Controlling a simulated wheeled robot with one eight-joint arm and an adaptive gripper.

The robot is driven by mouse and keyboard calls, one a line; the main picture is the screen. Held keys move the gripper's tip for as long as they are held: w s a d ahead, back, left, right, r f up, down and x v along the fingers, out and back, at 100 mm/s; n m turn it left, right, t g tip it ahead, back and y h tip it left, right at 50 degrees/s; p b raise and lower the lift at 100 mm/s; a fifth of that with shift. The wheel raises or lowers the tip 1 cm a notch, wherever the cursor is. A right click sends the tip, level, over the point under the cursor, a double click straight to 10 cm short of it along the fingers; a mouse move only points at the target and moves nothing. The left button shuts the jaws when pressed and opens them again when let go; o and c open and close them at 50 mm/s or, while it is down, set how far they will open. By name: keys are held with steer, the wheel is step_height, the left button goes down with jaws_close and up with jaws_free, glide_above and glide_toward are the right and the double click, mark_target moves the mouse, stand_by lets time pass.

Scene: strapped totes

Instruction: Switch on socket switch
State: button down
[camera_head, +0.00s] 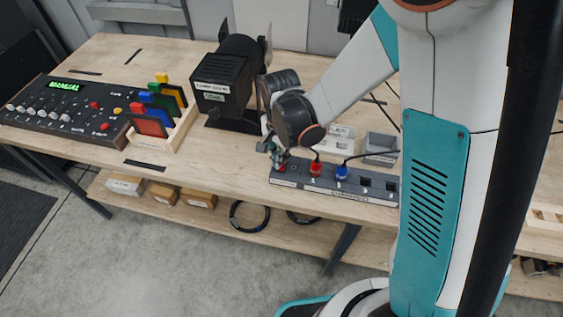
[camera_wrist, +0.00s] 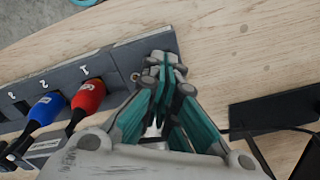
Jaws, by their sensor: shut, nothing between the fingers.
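The grey socket strip (camera_head: 312,187) lies along the front edge of the wooden bench. A red plug (camera_head: 316,169) and a blue plug (camera_head: 342,172) sit in neighbouring sockets. A small red part (camera_head: 282,169), which looks like the switch, shows at the strip's left end. My gripper (camera_head: 276,158) is shut and empty, with its fingertips over that end. In the wrist view, my gripper (camera_wrist: 168,62) covers the end of the strip (camera_wrist: 116,62) beside the red plug (camera_wrist: 88,96). The switch is hidden there, and I cannot tell whether the fingertips touch it.
A black machine (camera_head: 222,84) stands behind and left of my gripper. A control panel (camera_head: 70,105) and a rack of coloured plates (camera_head: 178,130) are farther left. Grey boxes (camera_head: 380,147) stand behind the strip. Bare bench lies left of the strip.

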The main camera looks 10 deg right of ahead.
steer(key=shift+f+b, duration=0.95)
steer(key=shift+f, duration=0.1)
stand_by(0.7)
steer(key=shift+r, duration=0.15)
steer(key=shift+r+p, duration=2.2)
steer(key=shift+r, duration=1.2)
